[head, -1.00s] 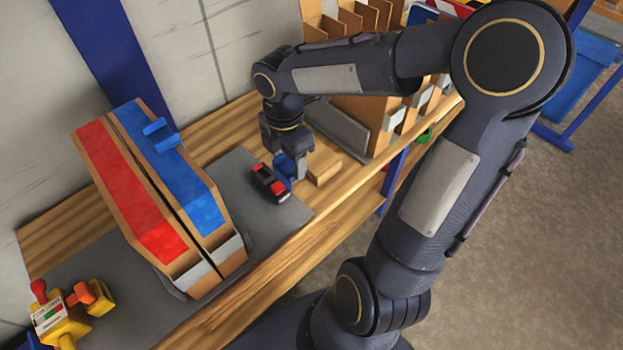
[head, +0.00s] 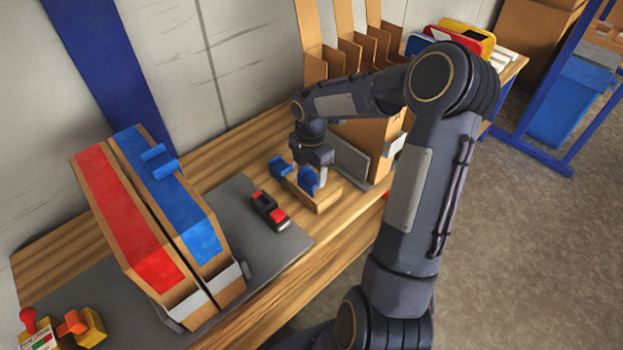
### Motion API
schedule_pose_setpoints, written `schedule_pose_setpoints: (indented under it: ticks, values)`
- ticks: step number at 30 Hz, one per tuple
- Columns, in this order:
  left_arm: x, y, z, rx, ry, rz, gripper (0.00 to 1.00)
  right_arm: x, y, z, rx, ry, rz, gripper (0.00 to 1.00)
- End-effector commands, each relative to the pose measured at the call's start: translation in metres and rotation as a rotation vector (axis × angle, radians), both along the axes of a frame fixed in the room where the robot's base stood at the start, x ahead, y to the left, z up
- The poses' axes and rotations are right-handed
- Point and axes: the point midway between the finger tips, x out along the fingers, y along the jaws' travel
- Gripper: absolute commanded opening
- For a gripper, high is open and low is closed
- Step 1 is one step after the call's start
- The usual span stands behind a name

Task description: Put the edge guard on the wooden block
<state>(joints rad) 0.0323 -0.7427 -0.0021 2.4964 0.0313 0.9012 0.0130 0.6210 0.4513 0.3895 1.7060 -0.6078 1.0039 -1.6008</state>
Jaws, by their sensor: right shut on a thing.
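The wooden block (head: 324,198) lies on the bench, right of the grey mat. My right gripper (head: 316,174) points down over it and is shut on a blue edge guard (head: 308,181). This guard shows at the block's top, towards its near side; whether it touches the block or is just above it I cannot tell. Another blue piece (head: 279,168) shows at the block's far left end; I cannot tell whether it is a separate guard. The fingers and wrist hide part of the block. My left gripper is not in view.
A black and red tool (head: 268,210) lies on the grey mat (head: 240,196), left of the block. Red and blue topped files (head: 130,215) stand further left. Wooden dividers (head: 350,50) and a grey plate (head: 350,157) stand behind and right of the block.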

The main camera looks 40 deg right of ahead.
Motion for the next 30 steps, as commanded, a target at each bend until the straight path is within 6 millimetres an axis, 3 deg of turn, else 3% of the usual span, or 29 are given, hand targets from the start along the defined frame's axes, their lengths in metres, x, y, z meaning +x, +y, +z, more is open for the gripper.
schedule_pose_setpoints:
  ticks: [6,29,30]
  values:
    - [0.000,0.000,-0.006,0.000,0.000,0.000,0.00,0.001,-0.002,-0.033,0.002,0.004,0.000,0.33]
    - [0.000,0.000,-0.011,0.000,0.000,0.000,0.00,0.001,-0.002,-0.045,-0.001,0.001,-0.001,0.33]
    - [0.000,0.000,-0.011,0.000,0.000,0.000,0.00,0.001,-0.002,-0.045,0.000,0.001,-0.001,0.58]
